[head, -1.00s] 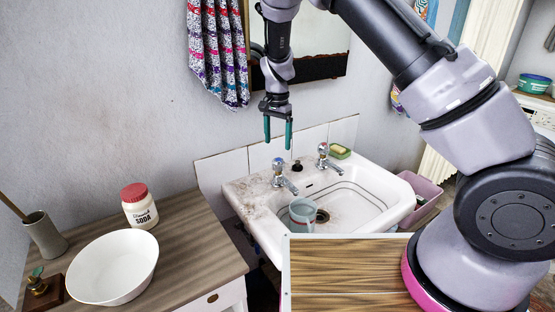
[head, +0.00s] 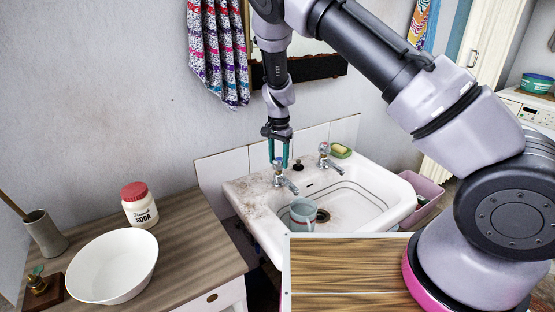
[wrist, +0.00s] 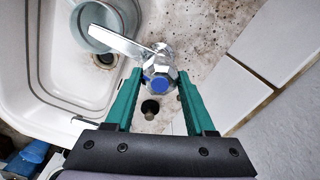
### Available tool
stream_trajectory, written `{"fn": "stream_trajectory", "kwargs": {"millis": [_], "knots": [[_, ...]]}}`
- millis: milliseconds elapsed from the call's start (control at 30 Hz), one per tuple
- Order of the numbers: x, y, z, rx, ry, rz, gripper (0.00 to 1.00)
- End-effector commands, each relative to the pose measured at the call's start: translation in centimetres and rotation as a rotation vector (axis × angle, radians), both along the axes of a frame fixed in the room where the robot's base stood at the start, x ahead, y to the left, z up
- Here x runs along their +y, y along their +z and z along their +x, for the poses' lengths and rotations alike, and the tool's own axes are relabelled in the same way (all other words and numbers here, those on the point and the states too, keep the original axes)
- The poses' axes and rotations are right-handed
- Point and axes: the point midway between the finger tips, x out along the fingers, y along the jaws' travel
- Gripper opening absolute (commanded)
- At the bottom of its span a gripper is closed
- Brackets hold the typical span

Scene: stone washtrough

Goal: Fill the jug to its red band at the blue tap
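The blue tap (head: 279,175) is the left chrome tap on the washbasin; its faceted handle with a blue cap (wrist: 158,84) faces the wrist camera. My gripper (head: 278,160) points down over it, open, with one green finger on each side of the handle (wrist: 159,80). I cannot tell whether the fingers touch the handle. The pale grey-blue jug (head: 302,214) stands upright in the basin, by the drain. In the wrist view the jug (wrist: 84,38) is partly cut off, with the spout's end over it.
A second chrome tap (head: 324,157) stands to the right, with a green soap dish (head: 341,151) behind it. A black stopper (wrist: 150,108) lies close behind the blue tap. A white bowl (head: 112,267) and a soda jar (head: 139,206) stand on the left counter.

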Motion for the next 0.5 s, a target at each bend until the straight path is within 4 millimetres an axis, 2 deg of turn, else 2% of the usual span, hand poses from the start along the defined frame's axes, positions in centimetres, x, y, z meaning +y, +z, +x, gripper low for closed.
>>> {"fn": "stream_trajectory", "kwargs": {"millis": [33,67,167,400,500], "knots": [[0.06,0.03,0.02,-0.001,0.001,0.001,0.05],[0.07,0.04,0.02,-0.001,0.000,0.001,0.00],[0.04,0.06,0.05,0.000,0.022,0.002,0.00],[0.08,0.10,0.04,0.000,0.241,0.003,0.00],[0.12,0.10,0.04,-0.002,0.276,0.002,0.00]]}}
